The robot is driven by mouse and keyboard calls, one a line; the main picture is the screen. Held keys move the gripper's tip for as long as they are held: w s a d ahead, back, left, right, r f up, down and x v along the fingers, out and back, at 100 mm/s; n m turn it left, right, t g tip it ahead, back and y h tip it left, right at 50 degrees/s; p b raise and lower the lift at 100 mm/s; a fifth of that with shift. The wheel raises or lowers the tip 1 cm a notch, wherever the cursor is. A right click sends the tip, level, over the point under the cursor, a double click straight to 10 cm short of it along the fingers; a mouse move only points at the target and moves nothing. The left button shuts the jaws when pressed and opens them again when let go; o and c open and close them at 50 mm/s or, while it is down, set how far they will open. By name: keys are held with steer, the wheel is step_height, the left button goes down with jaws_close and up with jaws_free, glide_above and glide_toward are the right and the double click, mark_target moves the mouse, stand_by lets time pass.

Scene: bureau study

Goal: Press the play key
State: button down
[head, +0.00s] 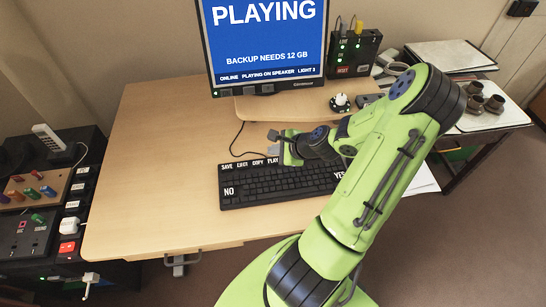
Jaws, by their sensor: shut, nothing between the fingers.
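The play key (272,161) is a dark key with white letters in the top row of the black keyboard (235,205), after the save and copy keys. My gripper (276,152) is shut and empty, right at the keyboard's back edge beside the play key. I cannot tell whether its fingertips touch the key. My arm hides the keys to the right of it. The monitor (268,40) shows "PLAYING" on a blue screen, with "BACKUP NEEDS 12 GB" and "PLAYING ON SPEAKER" below.
The wooden desk (150,170) is clear left of the keyboard. A black box (355,55) with green lights and a white-topped knob (340,101) stand at the back right. A side table (480,120) holds papers and cups. Control panels (35,230) stand at the left.

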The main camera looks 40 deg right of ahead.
mark_target(275, 162)
step_height(275, 162, up, 4)
steer(key=p, duration=0.2)
steer(key=shift+f+p, duration=0.25)
steer(key=shift+p, duration=0.05)
steer(key=shift+f, duration=0.1)
steer(key=s+a+r+n+g+h+p, duration=0.1)
steer(key=a+r+n+g+p, duration=0.15)
steer(key=a+r+n, duration=0.5)
steer(key=s+a+r+n+g+p, duration=0.1)
steer(key=a+r+n+g, duration=0.2)
steer(key=a+r+n, duration=0.45)
steer(key=s+a+r+n+t+p, duration=0.2)
steer(key=s+a+r+n, duration=0.6)
steer(key=s+r+n, duration=0.2)
step_height(275, 162, up, 3)
steer(key=s, duration=0.2)
steer(key=shift+s+n, duration=0.3)
steer(key=shift+s, duration=0.05)
